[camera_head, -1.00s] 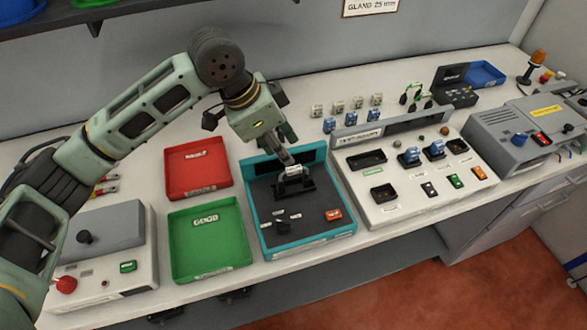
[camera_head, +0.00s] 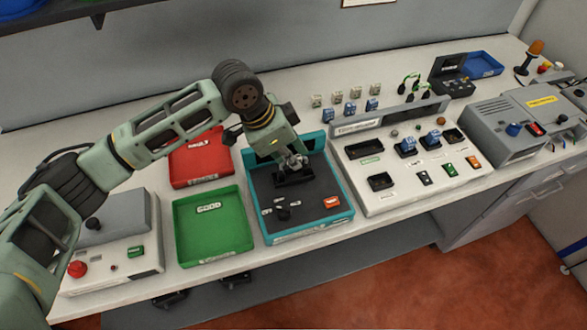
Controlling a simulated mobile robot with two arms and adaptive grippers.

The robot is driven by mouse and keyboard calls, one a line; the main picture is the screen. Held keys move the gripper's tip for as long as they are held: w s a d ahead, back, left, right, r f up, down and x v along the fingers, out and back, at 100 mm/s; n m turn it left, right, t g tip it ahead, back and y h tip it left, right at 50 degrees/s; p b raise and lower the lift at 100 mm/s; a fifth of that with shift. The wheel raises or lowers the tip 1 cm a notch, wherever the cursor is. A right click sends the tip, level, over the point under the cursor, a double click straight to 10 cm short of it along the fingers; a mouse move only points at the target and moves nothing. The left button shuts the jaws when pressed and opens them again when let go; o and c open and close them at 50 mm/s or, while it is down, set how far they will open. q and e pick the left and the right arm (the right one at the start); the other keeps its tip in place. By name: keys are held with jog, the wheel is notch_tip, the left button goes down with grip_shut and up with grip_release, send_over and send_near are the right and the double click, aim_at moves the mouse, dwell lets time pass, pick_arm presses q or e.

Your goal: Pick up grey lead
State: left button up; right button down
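My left gripper (camera_head: 297,161) points down over the black fixture (camera_head: 294,178) in the teal tray (camera_head: 318,232). Its fingers are small and partly merge with the fixture, so I cannot tell whether they are open, shut or touching it. I cannot make out a clearly grey lead. Leads with green wire and dark ends (camera_head: 413,84) stand at the back of the bench, right of the small blue and white blocks, far from the gripper. My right gripper is not in view.
A red tray (camera_head: 187,180) and a green tray (camera_head: 245,243) lie left of the teal tray. A white test panel (camera_head: 400,200) stands to its right, with a grey machine (camera_head: 485,135) beyond. A dark case (camera_head: 450,82) and blue bin (camera_head: 483,64) stand at the back.

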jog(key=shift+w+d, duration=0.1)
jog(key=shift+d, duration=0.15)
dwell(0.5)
